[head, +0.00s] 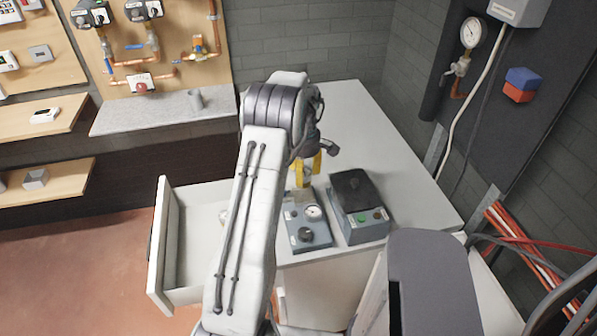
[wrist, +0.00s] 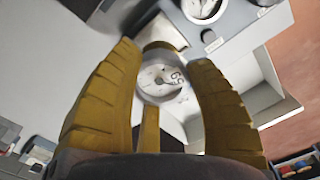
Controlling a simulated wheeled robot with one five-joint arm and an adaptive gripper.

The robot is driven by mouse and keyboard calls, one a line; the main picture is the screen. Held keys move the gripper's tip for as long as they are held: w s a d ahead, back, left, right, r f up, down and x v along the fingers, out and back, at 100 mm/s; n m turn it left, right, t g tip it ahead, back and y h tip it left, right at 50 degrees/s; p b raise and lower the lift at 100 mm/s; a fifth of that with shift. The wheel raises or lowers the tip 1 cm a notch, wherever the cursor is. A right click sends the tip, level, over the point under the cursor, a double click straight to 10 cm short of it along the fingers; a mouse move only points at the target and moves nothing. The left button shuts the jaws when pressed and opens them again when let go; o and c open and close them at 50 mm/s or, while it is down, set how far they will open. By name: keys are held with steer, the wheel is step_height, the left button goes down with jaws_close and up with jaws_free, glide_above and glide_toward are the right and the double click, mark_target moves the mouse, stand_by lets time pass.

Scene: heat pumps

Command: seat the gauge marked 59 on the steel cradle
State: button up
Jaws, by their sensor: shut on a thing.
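The gauge marked 59 (wrist: 161,76) has a round white dial and shows between my yellow fingers in the wrist view. My gripper (wrist: 165,95) is shut on it; in the head view my gripper (head: 312,167) is over the white cabinet top, behind a grey gauge box. The held gauge is mostly hidden by my fingers and arm there.
The white cabinet top (head: 372,120) has free room behind and right. On it stand the grey gauge box (head: 308,222) and a dark-lidded box (head: 357,206). An open drawer (head: 170,240) juts out left. The grey slab (head: 150,112) lies beneath copper pipework.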

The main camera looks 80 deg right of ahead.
steer(key=shift+f+b, duration=1.25)
steer(key=shift+f, duration=0.65)
steer(key=shift+f+b, duration=0.7)
steer(key=shift+f, duration=0.05)
stand_by(1.5)
steer(key=o, duration=1.3)
steer(key=shift+c, duration=0.2)
step_height(320, 180, up, 12)
stand_by(0.4)
